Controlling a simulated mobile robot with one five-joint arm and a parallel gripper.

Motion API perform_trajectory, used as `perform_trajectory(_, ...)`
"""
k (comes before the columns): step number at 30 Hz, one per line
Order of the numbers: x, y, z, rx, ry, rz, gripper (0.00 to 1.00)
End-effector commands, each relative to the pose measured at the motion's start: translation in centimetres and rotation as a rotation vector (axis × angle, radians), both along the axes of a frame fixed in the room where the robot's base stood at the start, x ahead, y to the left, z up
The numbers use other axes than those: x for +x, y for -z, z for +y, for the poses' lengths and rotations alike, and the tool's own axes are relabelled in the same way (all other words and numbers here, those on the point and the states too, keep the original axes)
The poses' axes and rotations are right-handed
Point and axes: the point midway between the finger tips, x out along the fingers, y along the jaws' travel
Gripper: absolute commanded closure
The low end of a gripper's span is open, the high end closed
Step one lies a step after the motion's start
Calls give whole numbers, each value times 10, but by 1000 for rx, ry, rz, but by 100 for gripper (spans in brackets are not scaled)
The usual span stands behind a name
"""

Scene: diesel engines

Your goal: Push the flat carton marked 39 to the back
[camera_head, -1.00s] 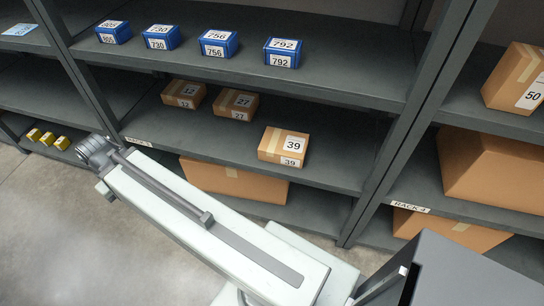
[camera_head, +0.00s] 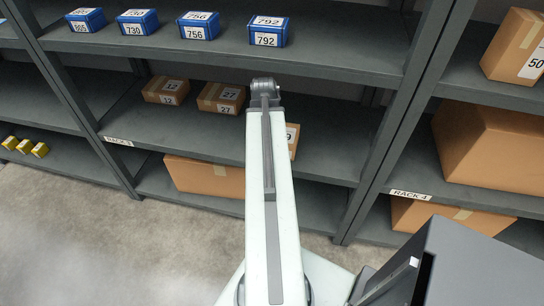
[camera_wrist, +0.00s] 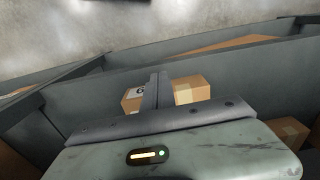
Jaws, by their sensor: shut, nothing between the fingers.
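The flat carton marked 39 (camera_head: 292,139) lies on the middle shelf of the rack. In the head view my raised arm covers most of it, leaving only its right edge and part of its label showing. My gripper (camera_wrist: 158,78) shows in the wrist view with its fingers together and empty. Brown cardboard with a partly seen label (camera_wrist: 133,99) shows left of the fingers, and more cardboard (camera_wrist: 191,89) shows to their right. I cannot tell whether these are one carton or two, or whether the fingers touch them.
Cartons marked 12 (camera_head: 166,90) and 27 (camera_head: 220,98) stand on the same shelf, left of my arm. Blue boxes, including 792 (camera_head: 268,31), stand on the shelf above. A large carton (camera_head: 203,177) is below. An upright (camera_head: 396,125) bounds the bay at right.

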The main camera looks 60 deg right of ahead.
Motion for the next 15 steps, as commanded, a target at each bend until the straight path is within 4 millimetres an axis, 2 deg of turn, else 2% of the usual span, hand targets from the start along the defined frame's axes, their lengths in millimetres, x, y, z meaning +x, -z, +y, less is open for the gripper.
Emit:
perform_trajectory(3, -11, 2, -8, 0, 29, 0, 100)
perform_trajectory(8, -10, 5, -7, 0, 28, 0, 100)
perform_trajectory(11, -10, 13, -7, 0, 27, 0, 100)
perform_trajectory(15, -9, 34, -7, 0, 26, 0, 100)
